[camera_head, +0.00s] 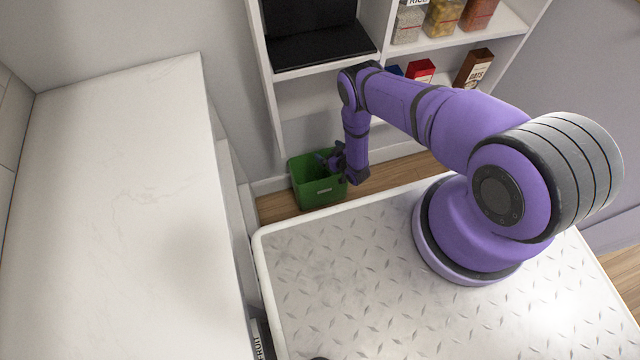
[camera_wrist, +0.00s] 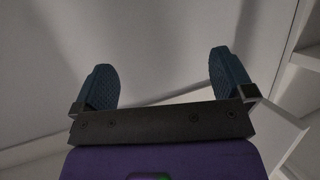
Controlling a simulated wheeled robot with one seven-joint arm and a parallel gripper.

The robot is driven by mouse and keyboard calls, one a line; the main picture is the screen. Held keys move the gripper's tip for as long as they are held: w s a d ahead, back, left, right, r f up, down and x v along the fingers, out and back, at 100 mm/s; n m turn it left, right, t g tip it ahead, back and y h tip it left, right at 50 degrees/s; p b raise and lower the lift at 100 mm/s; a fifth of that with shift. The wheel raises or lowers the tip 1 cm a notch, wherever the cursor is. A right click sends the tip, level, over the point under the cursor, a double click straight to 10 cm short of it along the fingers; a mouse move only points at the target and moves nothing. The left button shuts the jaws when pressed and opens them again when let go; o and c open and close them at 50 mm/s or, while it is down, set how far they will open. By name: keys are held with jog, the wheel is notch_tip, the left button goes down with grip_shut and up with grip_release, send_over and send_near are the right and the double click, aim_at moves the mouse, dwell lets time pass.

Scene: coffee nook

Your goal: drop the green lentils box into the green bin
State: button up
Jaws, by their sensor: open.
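The green bin (camera_head: 318,190) stands on the wooden floor between the white counter and the shelf unit. My gripper (camera_head: 330,160) is at the bin's opening, over its right side in the head view. In the wrist view my gripper (camera_wrist: 164,85) has its two fingers wide apart with nothing between them. I cannot make out a green lentils box in either view. Most of the bin's inside is hidden by its walls and my gripper.
The white counter (camera_head: 120,200) fills the left. The shelf unit (camera_head: 310,80) behind holds a black appliance (camera_head: 320,45), a red box (camera_head: 421,71), a brown oats box (camera_head: 474,68) and several food packs on the upper shelf. A narrow strip of floor (camera_head: 390,175) is clear right of the bin.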

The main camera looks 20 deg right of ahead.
jog(key=v, duration=0.7)
jog(key=shift+s, duration=0.15)
